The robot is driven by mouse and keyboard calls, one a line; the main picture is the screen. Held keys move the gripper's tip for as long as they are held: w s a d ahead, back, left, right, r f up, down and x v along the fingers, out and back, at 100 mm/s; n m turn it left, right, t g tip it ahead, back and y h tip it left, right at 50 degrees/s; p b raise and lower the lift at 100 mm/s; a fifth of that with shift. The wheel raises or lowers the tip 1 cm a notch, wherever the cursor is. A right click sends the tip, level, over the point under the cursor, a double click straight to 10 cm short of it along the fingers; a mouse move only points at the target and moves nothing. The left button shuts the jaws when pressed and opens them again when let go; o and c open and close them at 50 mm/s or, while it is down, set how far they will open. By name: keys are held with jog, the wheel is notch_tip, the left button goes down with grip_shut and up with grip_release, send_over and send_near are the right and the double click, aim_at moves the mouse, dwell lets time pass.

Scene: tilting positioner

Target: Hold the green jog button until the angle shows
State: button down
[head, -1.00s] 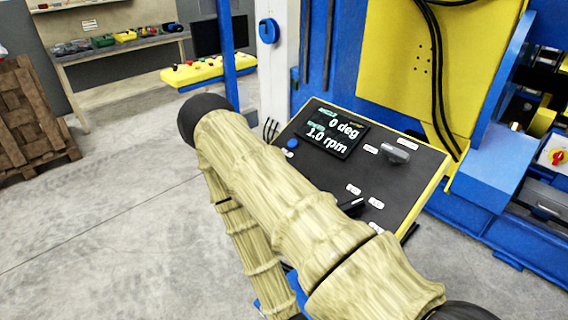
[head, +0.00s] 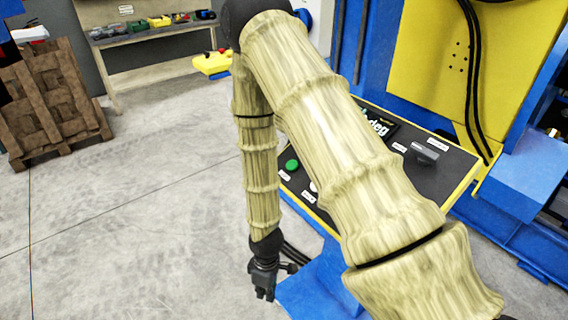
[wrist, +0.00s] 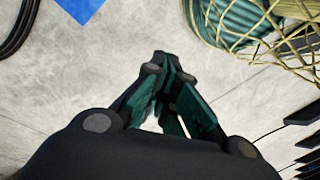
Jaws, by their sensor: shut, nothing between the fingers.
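The green jog button (head: 292,165) shows on the left side of the tilted black control panel (head: 452,173) in the head view. A white button (head: 313,186) sits to its right and lower. The display (head: 379,125) is mostly hidden behind my arm; only "deg" can be read. My gripper (head: 264,294) hangs pointing down to the left of the panel, lower than the button and apart from it. In the wrist view the gripper (wrist: 170,85) has its fingers together with nothing between them, above bare floor. The button is not in the wrist view.
A grey selector knob (head: 425,153) stands on the right of the panel. The blue and yellow positioner (head: 440,60) rises behind it. Black cables (head: 298,254) run near the panel's base. Open concrete floor (head: 130,200) lies to the left.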

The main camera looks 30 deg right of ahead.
jog(key=w+d+r+n+h, duration=0.1)
jog(key=w+d+r+n, duration=0.3)
jog(key=w+r, duration=0.55)
jog(key=n+t+h+p, duration=0.1)
jog(key=n+h, duration=0.5)
jog(key=n, duration=0.1)
send_near(288, 168)
jog(key=v, duration=0.7)
jog(key=shift+s+d, duration=0.15)
jog(key=p+x, duration=0.4)
jog(key=x, duration=0.9)
jog(key=shift+d+f+p, duration=0.1)
jog(key=shift+f+p, duration=0.3)
jog(key=shift+f, duration=0.1)
